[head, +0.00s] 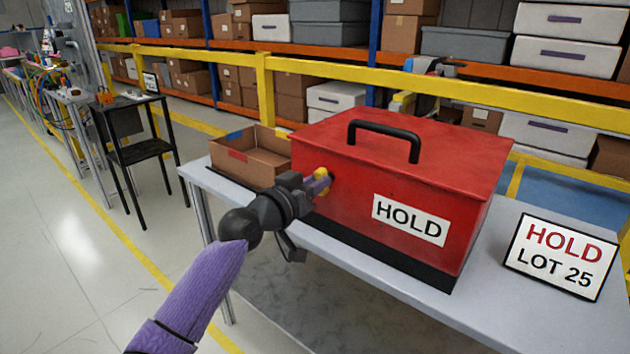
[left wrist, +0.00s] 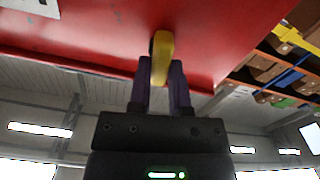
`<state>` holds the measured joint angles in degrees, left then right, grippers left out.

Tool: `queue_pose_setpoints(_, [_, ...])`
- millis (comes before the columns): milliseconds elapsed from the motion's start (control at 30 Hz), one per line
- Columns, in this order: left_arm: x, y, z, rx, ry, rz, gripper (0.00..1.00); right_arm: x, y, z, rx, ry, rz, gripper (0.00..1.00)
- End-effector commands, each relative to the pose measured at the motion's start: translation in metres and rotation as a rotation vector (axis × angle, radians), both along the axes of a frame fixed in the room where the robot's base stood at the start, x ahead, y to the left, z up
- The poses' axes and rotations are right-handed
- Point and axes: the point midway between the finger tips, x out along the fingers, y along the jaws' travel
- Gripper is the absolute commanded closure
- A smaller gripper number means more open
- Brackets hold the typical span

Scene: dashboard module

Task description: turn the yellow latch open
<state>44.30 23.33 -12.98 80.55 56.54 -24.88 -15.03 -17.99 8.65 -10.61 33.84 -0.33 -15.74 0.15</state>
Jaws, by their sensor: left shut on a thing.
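The yellow latch (head: 321,174) is on the front face of the red box (head: 345,200), near its left end. It also shows in the left wrist view (left wrist: 162,50), standing out from the red face. My left gripper (head: 319,184) reaches in from the left and is shut on the latch. In the left wrist view its two purple fingers (left wrist: 162,75) lie one on each side of the yellow piece. The gripper hides part of the latch in the head view. The box lid is down, with a black handle (head: 385,136) on top. My right gripper is not in view.
The red box stands on a grey table (head: 500,310) with a HOLD label (head: 410,220) on its front. An open cardboard box (head: 245,160) stands to its left, a HOLD LOT 25 sign (head: 562,257) to its right. A yellow rail (head: 440,84) runs behind.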

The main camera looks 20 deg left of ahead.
Motion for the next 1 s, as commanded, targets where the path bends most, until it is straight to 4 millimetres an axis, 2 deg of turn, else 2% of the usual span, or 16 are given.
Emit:
queue_pose_setpoints(600, [0.001,0.002,0.000,-0.545,0.199,0.001,1.00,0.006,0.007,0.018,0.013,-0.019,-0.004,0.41])
queue_pose_setpoints(1000, [0.001,0.003,-0.002,-0.899,0.328,0.000,1.00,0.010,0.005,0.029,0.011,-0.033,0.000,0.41])
